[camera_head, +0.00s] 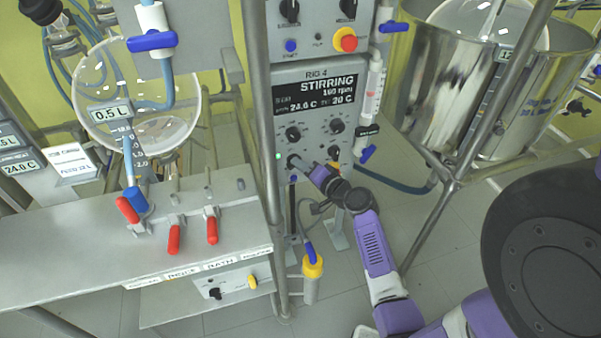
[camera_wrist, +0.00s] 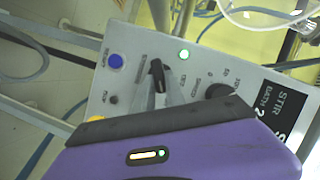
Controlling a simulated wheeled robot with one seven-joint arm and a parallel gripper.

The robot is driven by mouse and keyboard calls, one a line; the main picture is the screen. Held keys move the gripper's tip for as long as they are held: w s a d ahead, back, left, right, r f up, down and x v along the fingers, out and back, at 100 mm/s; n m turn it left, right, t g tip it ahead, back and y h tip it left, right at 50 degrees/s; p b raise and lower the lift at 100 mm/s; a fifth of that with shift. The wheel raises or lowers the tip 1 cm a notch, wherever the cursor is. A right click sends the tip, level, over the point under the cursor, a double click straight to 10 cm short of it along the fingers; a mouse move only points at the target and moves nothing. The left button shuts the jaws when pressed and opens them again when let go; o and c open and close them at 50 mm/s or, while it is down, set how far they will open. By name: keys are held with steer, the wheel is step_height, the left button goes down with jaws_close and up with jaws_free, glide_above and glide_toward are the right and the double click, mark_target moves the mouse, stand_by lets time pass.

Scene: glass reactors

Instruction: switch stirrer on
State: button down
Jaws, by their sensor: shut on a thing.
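The control panel of RIG 4 (camera_head: 318,75) carries a black display (camera_head: 318,92) that reads "STIRRING" and what looks like 100 rpm. My gripper (camera_head: 298,163) reaches to the panel's lower left, below the upper left knob (camera_head: 293,133). In the wrist view my gripper (camera_wrist: 163,92) is shut on a black switch knob (camera_wrist: 157,73), whose pointer tilts slightly. In the head view this knob is mostly hidden by my gripper. A green lamp (camera_wrist: 183,55) is lit beside the knob, and it also shows in the head view (camera_head: 278,156).
A blue button (camera_wrist: 115,61) sits close to the held knob. A glass vessel (camera_head: 135,95) labelled 0.5 L hangs at the left above a bench with red-handled valves (camera_head: 174,238). A steel frame post (camera_head: 262,130) runs just left of the panel. Steel vessels (camera_head: 450,85) stand at the right.

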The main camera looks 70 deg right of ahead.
stand_by(0.3)
steer(key=c, duration=1.4)
jaws_free()
steer(key=shift+s, duration=0.1)
steer(key=v, duration=0.7)
steer(key=shift+s+a, duration=0.25)
steer(key=shift+s, duration=0.1)
